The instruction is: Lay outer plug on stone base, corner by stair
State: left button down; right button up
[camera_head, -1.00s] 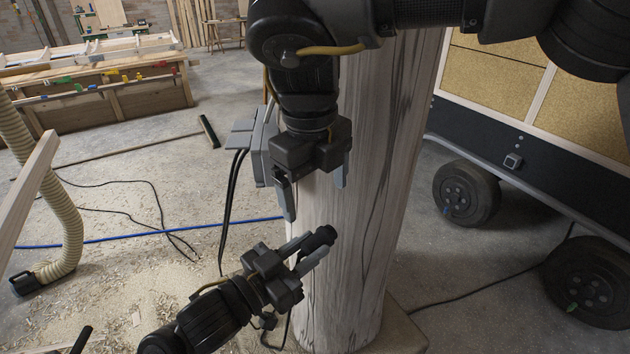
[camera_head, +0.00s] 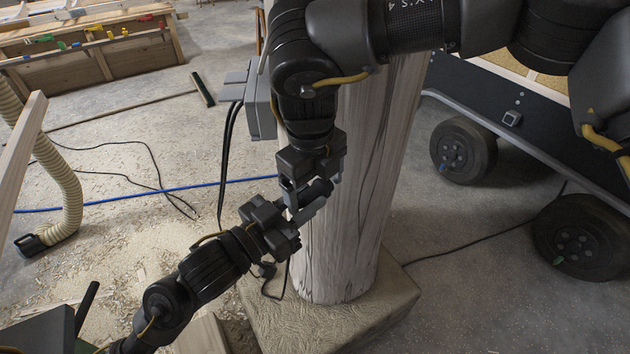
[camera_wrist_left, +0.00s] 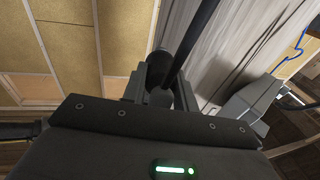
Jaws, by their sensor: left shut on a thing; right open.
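My left gripper (camera_head: 306,198) reaches up from the lower left in the head view and is shut on a black plug (camera_head: 320,187), held in the air in front of the wooden post. The plug also shows between the left fingers in the left wrist view (camera_wrist_left: 158,72). My right gripper (camera_head: 314,186) comes down from above, open, with its fingers around or close beside the plug; contact cannot be told. The stone base (camera_head: 385,308) lies under the post, well below both grippers, its near top bare. I cannot clearly make out the stair.
The thick wooden post (camera_head: 355,240) stands on the base. A grey box (camera_head: 262,105) with black cables is on its left side. A pale wooden piece (camera_head: 203,336) lies left of the base. Trailer wheels (camera_head: 463,150) stand at right. A blue cable (camera_head: 130,198) crosses the floor.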

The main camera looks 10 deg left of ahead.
jog(key=shift+w, duration=0.1)
jog(key=c, duration=0.8)
pick_arm(q)
jog(key=c, duration=1)
grip_release()
pick_arm(e)
jog(key=shift+c, duration=0.2)
